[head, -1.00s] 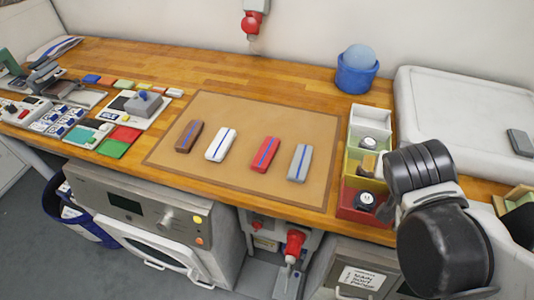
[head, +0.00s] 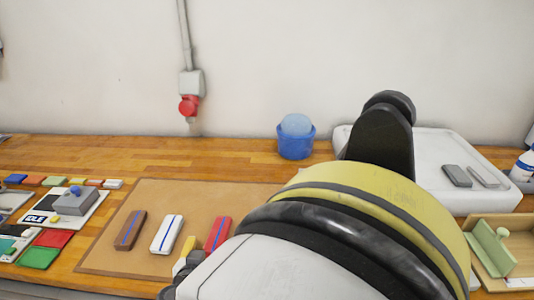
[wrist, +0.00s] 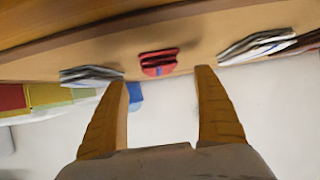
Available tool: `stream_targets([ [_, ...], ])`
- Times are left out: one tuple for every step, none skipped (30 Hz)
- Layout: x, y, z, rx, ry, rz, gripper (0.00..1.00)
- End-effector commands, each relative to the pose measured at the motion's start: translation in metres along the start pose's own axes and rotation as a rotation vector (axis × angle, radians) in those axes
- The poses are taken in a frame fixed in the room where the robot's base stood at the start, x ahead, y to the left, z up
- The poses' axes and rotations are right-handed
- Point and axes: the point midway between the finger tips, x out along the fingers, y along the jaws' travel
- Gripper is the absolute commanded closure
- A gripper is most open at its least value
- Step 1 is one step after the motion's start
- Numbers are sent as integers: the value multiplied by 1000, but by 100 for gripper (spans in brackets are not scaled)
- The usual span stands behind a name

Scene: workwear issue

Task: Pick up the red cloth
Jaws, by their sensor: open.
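The red cloth (head: 218,233), folded into a bar with a blue stripe, lies on the tan mat (head: 100,257); my arm hides part of it in the head view. In the wrist view the red cloth (wrist: 158,64) shows end-on, beyond and between my fingertips. My gripper (wrist: 162,78) is open and empty, its two orange fingers apart from the cloth. In the head view only a bit of a yellow finger shows, left of the red cloth.
A white cloth (head: 167,234) and a brown cloth (head: 130,230) lie left of the red one. A grey cloth (wrist: 90,75) lies on its other side, hidden in the head view. A blue bucket (head: 296,144) and a white tray (head: 455,204) stand behind.

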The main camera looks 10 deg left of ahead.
Motion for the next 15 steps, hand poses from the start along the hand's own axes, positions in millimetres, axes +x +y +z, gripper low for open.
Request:
stream_targets([
  [6,1,1,0,0,2,20],
  [8,0,0,0,0,1,20],
  [10,0,0,-1,0,0,20],
  [11,0,0,-1,0,0,20],
  [13,0,0,-1,0,0,20],
  [16,0,0,-1,0,0,20],
  [19,0,0,-1,0,1,20],
  [23,0,0,0,0,2,20],
  [28,-1,0,0,0,2,20],
  [34,-2,-1,0,0,2,20],
  [39,-3,-1,1,0,1,20],
  [46,-3,-1,0,-1,2,20],
  [51,-3,-1,0,-1,2,20],
  [55,-3,-1,0,-1,2,20],
  [59,-3,-2,0,-1,1,20],
])
